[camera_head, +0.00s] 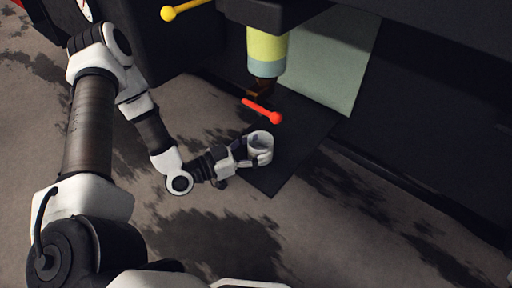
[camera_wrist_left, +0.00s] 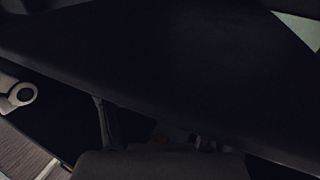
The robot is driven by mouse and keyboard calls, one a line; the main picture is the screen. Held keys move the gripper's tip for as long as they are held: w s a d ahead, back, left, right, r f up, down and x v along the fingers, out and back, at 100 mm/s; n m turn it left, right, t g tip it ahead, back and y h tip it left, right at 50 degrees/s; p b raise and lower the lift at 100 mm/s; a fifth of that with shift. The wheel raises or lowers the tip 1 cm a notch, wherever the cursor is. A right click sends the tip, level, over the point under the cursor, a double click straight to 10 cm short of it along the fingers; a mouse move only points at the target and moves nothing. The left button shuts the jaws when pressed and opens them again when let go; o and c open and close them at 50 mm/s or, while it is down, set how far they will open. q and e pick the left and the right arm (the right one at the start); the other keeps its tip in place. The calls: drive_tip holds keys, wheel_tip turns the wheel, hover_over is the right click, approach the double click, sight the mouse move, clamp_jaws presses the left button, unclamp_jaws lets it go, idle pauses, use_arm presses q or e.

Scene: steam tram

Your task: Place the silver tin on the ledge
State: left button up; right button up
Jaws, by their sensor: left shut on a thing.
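My left gripper (camera_head: 254,150) is shut on the silver tin (camera_head: 261,140), a small pale grey round thing with its upper rim showing. The gripper's fingers hide part of the tin's side. In the head view the tin appears over a flat black plate (camera_head: 277,180). I cannot tell the height between them, or whether this plate is the ledge. The left wrist view is very dark, with a grey-brown block (camera_wrist_left: 160,165) at its bottom edge that I cannot identify for certain. My right gripper is not in view.
A red-knobbed lever (camera_head: 262,110) lies just behind the tin. A yellow-green and teal cylinder (camera_head: 266,52) hangs behind it. A yellow-knobbed lever (camera_head: 180,11) is at the top. A pale green panel (camera_head: 325,62) and dark bodywork (camera_head: 430,110) close off the right. Stained floor (camera_head: 215,245) is open in front.

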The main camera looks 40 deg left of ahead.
use_arm(q)
drive_tip(key=o, duration=1.2)
drive_tip(key=shift+s+a+r+p, duration=0.1)
drive_tip(key=shift+s+r+p, duration=0.15)
drive_tip(key=shift+p, duration=0.3)
drive_tip(key=p+v, duration=0.6)
drive_tip(key=v, duration=0.5)
drive_tip(key=shift+s+a+f, duration=0.15)
drive_tip(key=shift+s, duration=0.05)
